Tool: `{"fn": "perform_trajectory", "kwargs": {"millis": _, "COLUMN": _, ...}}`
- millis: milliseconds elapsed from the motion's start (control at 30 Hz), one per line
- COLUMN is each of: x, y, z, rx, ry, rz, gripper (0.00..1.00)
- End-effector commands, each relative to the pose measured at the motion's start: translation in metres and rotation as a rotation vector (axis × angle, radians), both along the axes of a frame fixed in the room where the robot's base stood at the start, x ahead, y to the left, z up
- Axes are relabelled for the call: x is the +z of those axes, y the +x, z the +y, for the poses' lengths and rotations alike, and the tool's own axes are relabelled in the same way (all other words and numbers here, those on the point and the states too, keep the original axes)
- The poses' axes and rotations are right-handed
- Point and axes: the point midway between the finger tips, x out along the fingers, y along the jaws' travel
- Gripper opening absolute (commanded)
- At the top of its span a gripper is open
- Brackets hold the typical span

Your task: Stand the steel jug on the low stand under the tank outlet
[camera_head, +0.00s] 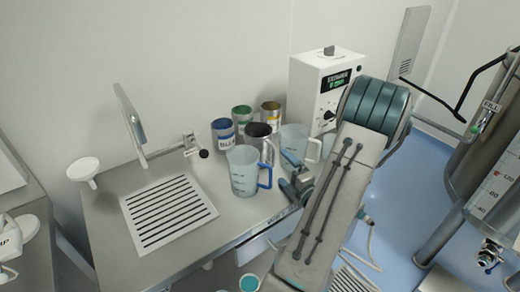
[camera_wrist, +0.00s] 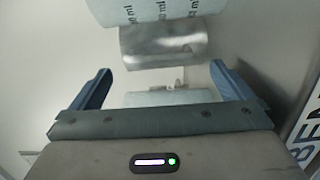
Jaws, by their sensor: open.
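The steel jug (camera_head: 267,149), with a dark mouth, stands on the steel bench among other vessels, partly hidden by a clear jug in front. In the wrist view a shiny steel cylinder (camera_wrist: 165,44), apparently this jug, shows beyond and between the fingers. My gripper (camera_head: 284,172) is open at the bench's right end, close to the jugs; its two blue fingers (camera_wrist: 160,78) are apart with no visible grip on anything. The tank outlet (camera_head: 489,254) is a valve low on the steel tank (camera_head: 463,170) at right. A pale flat surface (camera_head: 440,281) below it may be the low stand.
A clear blue-handled jug (camera_head: 243,176) and another clear jug (camera_head: 294,139) crowd the steel jug. A white control box (camera_head: 310,88) is near my arm. The slotted drain plate (camera_head: 168,213) is clear.

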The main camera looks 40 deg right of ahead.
Motion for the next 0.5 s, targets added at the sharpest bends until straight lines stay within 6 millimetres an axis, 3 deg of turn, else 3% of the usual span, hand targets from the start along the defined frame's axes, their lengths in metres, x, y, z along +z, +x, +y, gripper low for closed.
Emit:
{"fn": "perform_trajectory", "kwargs": {"millis": 267, "x": 0.002, "y": 0.023, "z": -0.005, "rx": 0.0, "ry": -0.001, "rz": 0.0, "gripper": 1.0}}
{"fn": "perform_trajectory", "kwargs": {"millis": 500, "x": 0.005, "y": 0.058, "z": -0.01, "rx": 0.003, "ry": -0.001, "rz": 0.0, "gripper": 1.0}}
